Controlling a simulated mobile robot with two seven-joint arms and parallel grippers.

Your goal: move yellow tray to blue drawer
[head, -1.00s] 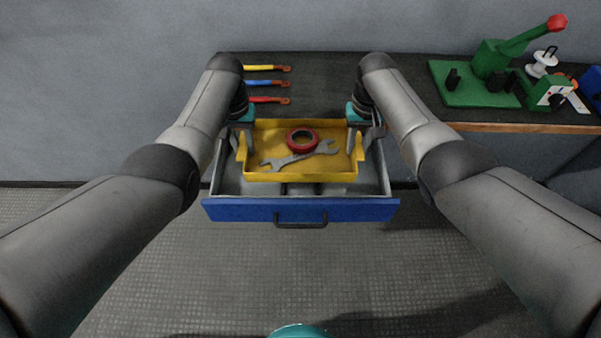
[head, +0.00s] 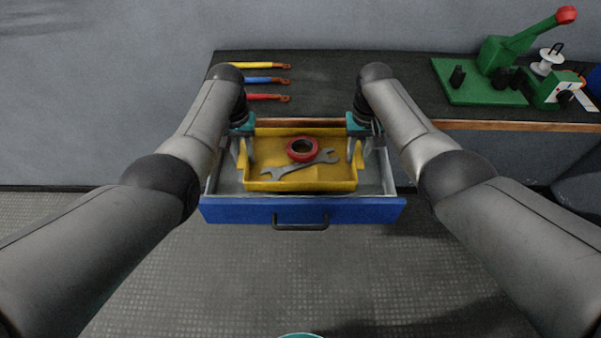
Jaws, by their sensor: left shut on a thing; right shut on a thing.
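The yellow tray (head: 300,187) is inside the open blue drawer (head: 235,211), low between its grey side walls. A red tape ring (head: 302,150) and a grey wrench (head: 299,165) lie in the tray. My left gripper (head: 243,155) is shut on the tray's left side. My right gripper (head: 357,153) is shut on the tray's right side. The tray looks level. I cannot tell whether its underside touches the drawer floor.
The dark workbench (head: 320,84) is behind the drawer. Yellow, blue (head: 262,80) and red-handled cables lie on it at the left. A green press (head: 490,85) stands at the right. The floor in front of the drawer is clear.

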